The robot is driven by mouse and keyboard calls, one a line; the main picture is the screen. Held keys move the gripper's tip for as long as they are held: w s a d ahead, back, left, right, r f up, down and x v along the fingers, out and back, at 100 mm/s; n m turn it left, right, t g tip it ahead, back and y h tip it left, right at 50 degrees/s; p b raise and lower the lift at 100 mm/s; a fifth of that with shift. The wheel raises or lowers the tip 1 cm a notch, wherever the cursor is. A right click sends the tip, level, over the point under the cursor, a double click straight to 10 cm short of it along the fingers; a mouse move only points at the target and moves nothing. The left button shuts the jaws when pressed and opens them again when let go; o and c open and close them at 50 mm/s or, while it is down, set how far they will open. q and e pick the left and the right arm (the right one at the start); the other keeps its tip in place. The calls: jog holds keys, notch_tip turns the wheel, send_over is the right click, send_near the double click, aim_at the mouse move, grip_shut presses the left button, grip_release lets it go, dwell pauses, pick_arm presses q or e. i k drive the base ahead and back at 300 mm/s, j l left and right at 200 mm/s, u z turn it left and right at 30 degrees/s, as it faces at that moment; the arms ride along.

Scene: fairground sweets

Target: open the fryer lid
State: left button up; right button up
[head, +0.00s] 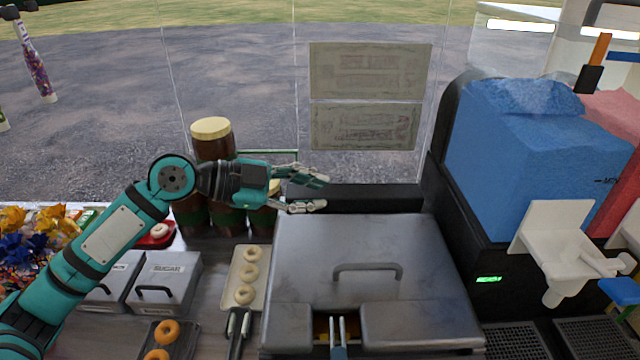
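The fryer lid (350,240) is a grey metal sheet in the lower middle of the head view, lying flat over the fryer. Its arched handle (368,267) stands near the lid's front. A front notch shows part of the fryer's inside and two upright metal rods. My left gripper (323,192) is beyond the back edge of the lid, its fingers spread and pointing right. Nothing is between the fingers. It is apart from the handle. My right gripper is not in view.
Brown jars (213,140) stand behind and below my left forearm. A tray of pale doughnuts (234,290) and lidded grey containers (165,278) lie left of the fryer. A blue slush machine (530,150) stands close on the right. Clear panes with two paper signs (368,70) rise behind.

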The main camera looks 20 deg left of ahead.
aim_at(398, 271)
jog(key=k, duration=1.5)
